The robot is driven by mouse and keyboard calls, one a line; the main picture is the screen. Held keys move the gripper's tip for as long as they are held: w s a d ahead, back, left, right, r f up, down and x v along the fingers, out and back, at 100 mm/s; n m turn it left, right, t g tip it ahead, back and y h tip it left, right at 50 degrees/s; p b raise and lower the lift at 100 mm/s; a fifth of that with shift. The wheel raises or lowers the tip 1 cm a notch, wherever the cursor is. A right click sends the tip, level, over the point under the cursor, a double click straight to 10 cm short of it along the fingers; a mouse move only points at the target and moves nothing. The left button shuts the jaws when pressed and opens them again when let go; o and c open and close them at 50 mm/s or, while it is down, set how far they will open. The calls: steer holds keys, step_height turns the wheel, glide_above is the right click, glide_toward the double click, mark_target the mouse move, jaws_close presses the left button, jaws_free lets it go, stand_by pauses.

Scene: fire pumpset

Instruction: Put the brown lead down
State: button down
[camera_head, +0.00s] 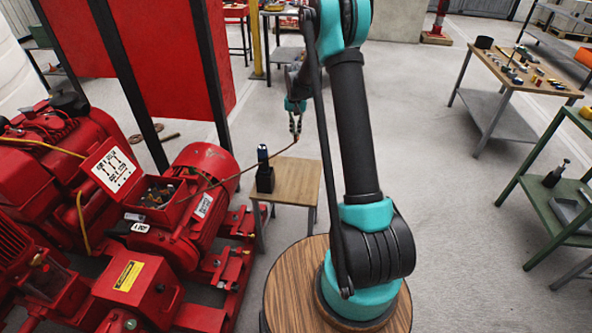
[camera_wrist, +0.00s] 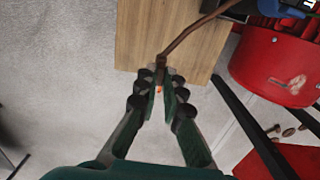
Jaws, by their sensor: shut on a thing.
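The brown lead (camera_head: 247,168) runs from the open terminal box (camera_head: 155,197) of the red motor (camera_head: 215,165) up to my gripper (camera_head: 296,126). My gripper is shut on the lead's free end and holds it in the air, just beyond the back edge of the small wooden table (camera_head: 300,180) in the head view. In the wrist view, the lead (camera_wrist: 190,33) bends down between the fingertips of my gripper (camera_wrist: 164,84). An orange tip shows between the fingers. The wooden tabletop (camera_wrist: 150,25) lies behind the lead there.
A black holder (camera_head: 265,180) with a blue-topped tool stands at the left of the small table; the rest of its top is clear. Red pump machinery (camera_head: 50,165) and a red panel (camera_head: 175,50) fill the left. A tool table (camera_head: 510,75) and a green shelf (camera_head: 560,205) stand right.

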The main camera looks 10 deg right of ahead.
step_height(320, 180, down, 19)
steer(key=shift+r, duration=0.15)
stand_by(0.4)
steer(key=c, duration=1.6)
jaws_free()
steer(key=shift+c, duration=0.2)
